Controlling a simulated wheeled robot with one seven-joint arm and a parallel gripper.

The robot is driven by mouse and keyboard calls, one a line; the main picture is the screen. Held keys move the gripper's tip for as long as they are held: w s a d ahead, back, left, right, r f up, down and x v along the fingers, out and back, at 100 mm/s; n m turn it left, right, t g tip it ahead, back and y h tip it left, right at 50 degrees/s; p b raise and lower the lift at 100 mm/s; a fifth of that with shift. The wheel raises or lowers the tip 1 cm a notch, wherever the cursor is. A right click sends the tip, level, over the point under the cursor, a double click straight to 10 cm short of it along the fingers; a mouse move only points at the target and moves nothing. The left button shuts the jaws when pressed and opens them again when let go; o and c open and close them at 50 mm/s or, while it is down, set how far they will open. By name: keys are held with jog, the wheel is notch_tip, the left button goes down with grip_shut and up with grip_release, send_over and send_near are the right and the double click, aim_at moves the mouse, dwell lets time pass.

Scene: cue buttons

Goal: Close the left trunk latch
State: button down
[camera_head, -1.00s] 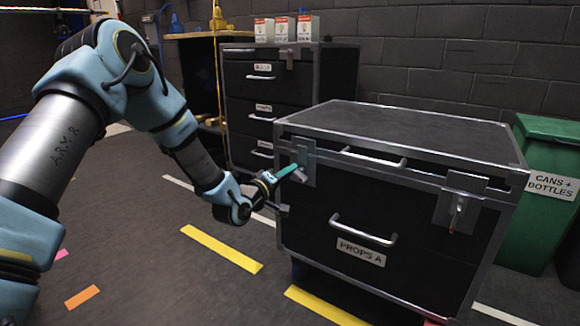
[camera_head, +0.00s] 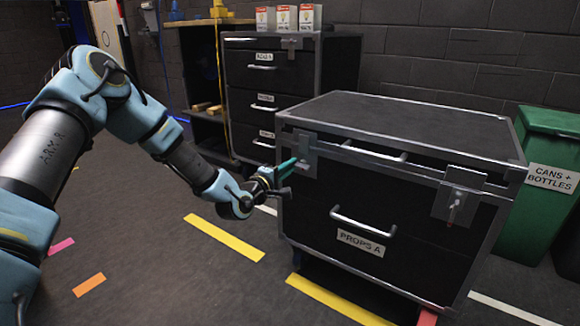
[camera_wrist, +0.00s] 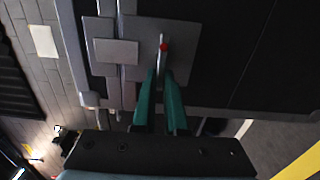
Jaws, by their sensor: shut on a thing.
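The black trunk with metal edges (camera_head: 345,268), labelled PROPS A, stands in front of me. Its left latch (camera_head: 308,145) is a metal plate at the left front, across the lid seam; it also shows in the wrist view (camera_wrist: 118,52). My gripper (camera_head: 292,166) is at the lower part of this latch. In the wrist view, its teal fingertips (camera_wrist: 161,75) are shut on the latch's narrow metal lever (camera_wrist: 163,56), which has a red tip. The fingers hide part of the lever. I cannot tell whether the latch is fastened.
The right latch (camera_head: 459,198) is on the same trunk front, above and right of the drawer handle (camera_head: 362,222). A green bin (camera_head: 548,210) stands close on the right. A second dark cabinet (camera_head: 290,85) with boxes on top stands behind. Open floor lies to the left.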

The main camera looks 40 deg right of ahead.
jog(key=c, duration=1)
grip_release()
jog(key=shift+o, duration=0.2)
jog(key=p+v, duration=0.2)
jog(key=v, duration=0.9)
